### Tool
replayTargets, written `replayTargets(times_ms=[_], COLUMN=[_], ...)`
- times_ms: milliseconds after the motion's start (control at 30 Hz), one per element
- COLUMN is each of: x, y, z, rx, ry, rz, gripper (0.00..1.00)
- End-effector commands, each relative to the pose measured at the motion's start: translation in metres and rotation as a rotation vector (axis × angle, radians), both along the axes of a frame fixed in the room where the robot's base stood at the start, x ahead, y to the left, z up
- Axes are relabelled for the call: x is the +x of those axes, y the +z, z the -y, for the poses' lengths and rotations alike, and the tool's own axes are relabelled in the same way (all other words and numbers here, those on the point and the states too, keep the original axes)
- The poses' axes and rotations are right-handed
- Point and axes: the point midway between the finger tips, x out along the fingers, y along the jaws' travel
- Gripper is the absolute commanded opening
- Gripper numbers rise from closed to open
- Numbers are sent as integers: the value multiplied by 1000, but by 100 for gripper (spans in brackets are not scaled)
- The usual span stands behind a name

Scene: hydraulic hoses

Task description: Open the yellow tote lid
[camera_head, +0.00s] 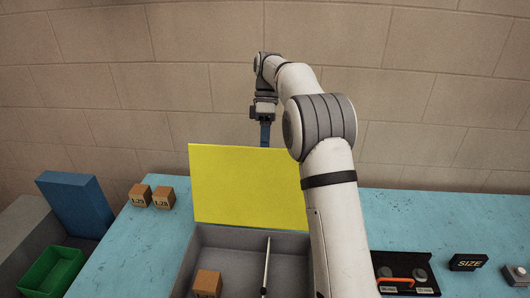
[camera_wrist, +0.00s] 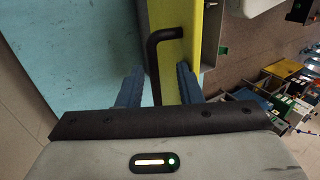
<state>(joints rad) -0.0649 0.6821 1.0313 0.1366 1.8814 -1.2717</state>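The yellow tote lid (camera_head: 245,185) stands raised, nearly upright, at the back of the grey tote (camera_head: 215,238). The tote's inside is exposed to the head camera. My gripper (camera_head: 265,145) is at the lid's top edge, pointing down, with its blue fingertips partly hidden by the lid. In the wrist view the lid (camera_wrist: 196,40) shows with its black handle (camera_wrist: 153,60). The handle's bar reaches between the two blue fingers (camera_wrist: 160,85), which are apart, with gaps visible beside it. The gripper looks open.
Two boxes labelled 1.25 (camera_head: 151,196) stand on the blue table at left. A green bin (camera_head: 50,273) is at far left. A black tray (camera_head: 408,270) and SIZE block (camera_head: 468,262) are at right.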

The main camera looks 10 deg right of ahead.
Motion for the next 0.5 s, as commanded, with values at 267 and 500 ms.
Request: replayTargets(times_ms=[267, 500], x=[14, 17], y=[29, 35], z=[4, 5], rx=[0, 0], ry=[-1, -2], rz=[1, -1], gripper=[33, 33])
